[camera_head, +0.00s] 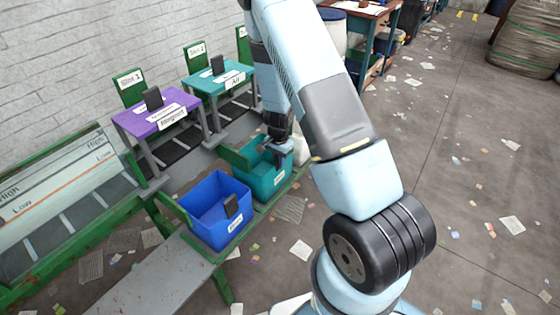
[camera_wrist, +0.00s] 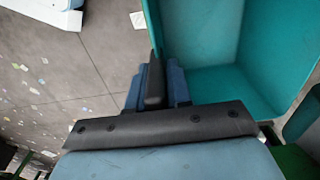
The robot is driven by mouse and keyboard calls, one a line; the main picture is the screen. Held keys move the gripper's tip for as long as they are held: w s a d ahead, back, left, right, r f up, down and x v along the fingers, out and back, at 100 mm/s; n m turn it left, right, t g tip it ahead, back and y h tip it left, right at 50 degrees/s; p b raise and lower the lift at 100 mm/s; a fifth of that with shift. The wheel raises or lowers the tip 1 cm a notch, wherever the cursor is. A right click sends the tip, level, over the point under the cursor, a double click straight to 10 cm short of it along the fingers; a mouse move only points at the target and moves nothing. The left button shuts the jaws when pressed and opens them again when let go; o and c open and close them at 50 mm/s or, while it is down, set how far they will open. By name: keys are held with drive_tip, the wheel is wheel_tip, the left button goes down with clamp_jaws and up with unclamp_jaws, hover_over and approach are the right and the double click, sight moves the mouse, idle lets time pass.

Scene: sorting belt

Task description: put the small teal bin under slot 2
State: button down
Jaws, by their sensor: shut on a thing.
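The teal bin (camera_head: 266,182) sits upright on or just above a green-framed ledge, right of the blue bin; its base contact is hard to tell. My gripper (camera_head: 279,140) is at the bin's far right rim. In the wrist view my gripper (camera_wrist: 157,88) is shut on the teal bin's wall, and the open bin (camera_wrist: 222,80) looks empty there. The green slot 2 sign (camera_head: 196,50) stands behind a small teal table, up and left of the bin. My arm hides part of the area to the bin's right.
A blue bin (camera_head: 215,212) stands close left of the teal bin. A purple table (camera_head: 152,122) stands before the slot 1 sign (camera_head: 130,82). The teal table (camera_head: 214,82) stands between it and my arm. A High/Low board (camera_head: 55,180) is at left. Papers litter the floor.

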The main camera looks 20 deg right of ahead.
drive_tip(key=c, duration=1)
unclamp_jaws()
drive_tip(key=shift+c, duration=0.2)
wheel_tip(320, 180, up, 12)
drive_tip(key=shift+r, duration=0.25)
drive_tip(key=s+a+r+n+t+y, duration=0.1)
drive_tip(key=s+r+n, duration=0.3)
drive_tip(key=r, duration=0.8)
drive_tip(key=s+a+r+n+t+y, duration=0.15)
drive_tip(key=s+r, duration=0.45)
drive_tip(key=r, duration=0.6)
drive_tip(key=s+d+r+n+t+h, duration=0.1)
drive_tip(key=s+r+n, duration=0.1)
drive_tip(key=s+r, duration=0.4)
drive_tip(key=s+d+r+n+t+h, duration=0.1)
drive_tip(key=s+r, duration=0.5)
drive_tip(key=s, duration=0.6)
drive_tip(key=shift+s+d+n+t, duration=0.15)
drive_tip(key=shift+d+n+t, duration=0.35)
drive_tip(key=shift+n, duration=0.65)
